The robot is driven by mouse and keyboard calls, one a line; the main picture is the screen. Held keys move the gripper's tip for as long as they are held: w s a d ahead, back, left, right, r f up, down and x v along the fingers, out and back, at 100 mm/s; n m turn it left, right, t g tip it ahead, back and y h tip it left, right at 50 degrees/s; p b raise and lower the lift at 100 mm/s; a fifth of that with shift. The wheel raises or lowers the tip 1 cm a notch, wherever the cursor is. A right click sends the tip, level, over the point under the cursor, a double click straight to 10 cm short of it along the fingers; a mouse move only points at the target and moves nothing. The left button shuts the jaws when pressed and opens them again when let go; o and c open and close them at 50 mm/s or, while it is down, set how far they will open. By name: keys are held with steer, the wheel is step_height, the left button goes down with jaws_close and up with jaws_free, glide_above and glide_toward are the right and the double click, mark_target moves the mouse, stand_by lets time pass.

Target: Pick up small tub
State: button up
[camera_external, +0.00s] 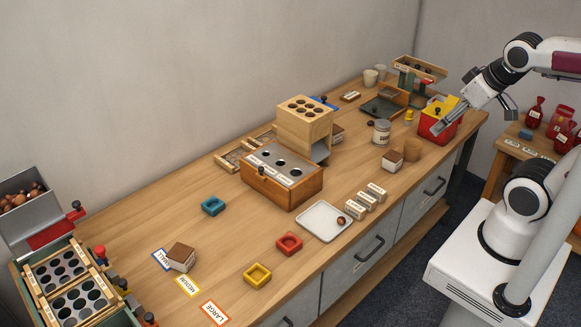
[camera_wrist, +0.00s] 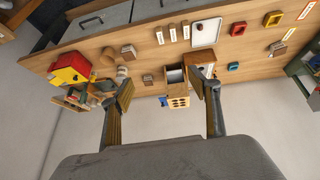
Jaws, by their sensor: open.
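Three small open square tubs stand apart on the table: a teal tub (camera_external: 213,205), a red tub (camera_external: 289,243) and a yellow tub (camera_external: 257,274). The teal one is in line with the blue-edged SMALL card (camera_external: 162,259); no size mark shows on the tubs themselves. In the wrist view the teal tub (camera_wrist: 233,67), red tub (camera_wrist: 238,28) and yellow tub (camera_wrist: 276,18) lie right of and beyond the fingers. My gripper (camera_external: 449,117) is open and empty at the table's right end, far from the tubs. Its spread fingers (camera_wrist: 168,90) show in the wrist view.
A wooden box with holes (camera_external: 283,178) and a taller holed block (camera_external: 304,125) stand mid-table. A white tray (camera_external: 312,232) holds one chestnut. A red and yellow box (camera_external: 430,128) is by my gripper. A chestnut bin (camera_external: 30,225) is far left.

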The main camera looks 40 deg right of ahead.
steer(key=w+d+f+t+h, duration=0.1)
steer(key=w+d+f+h, duration=0.1)
steer(key=w+d, duration=0.6)
steer(key=w+d+f+h, duration=0.2)
steer(key=w+d, duration=0.4)
steer(key=d, duration=0.4)
steer(key=w+d+f+n+t, duration=0.2)
steer(key=w+d+f, duration=0.1)
steer(key=d+f, duration=1.1)
steer(key=s+d+f+t+y, duration=0.25)
steer(key=d+f, duration=0.25)
steer(key=f, duration=0.3)
steer(key=m+t+y, duration=0.2)
steer(key=t+y, duration=0.1)
steer(key=t, duration=0.3)
glide_toward(398, 164)
steer(key=w, duration=0.4)
steer(key=shift+w+d+f, duration=0.25)
steer(key=shift+w+d, duration=0.05)
steer(key=shift+w, duration=0.1)
steer(key=shift+w+a+t, duration=0.1)
steer(key=shift+a+t, duration=0.15)
steer(key=shift+a, duration=0.15)
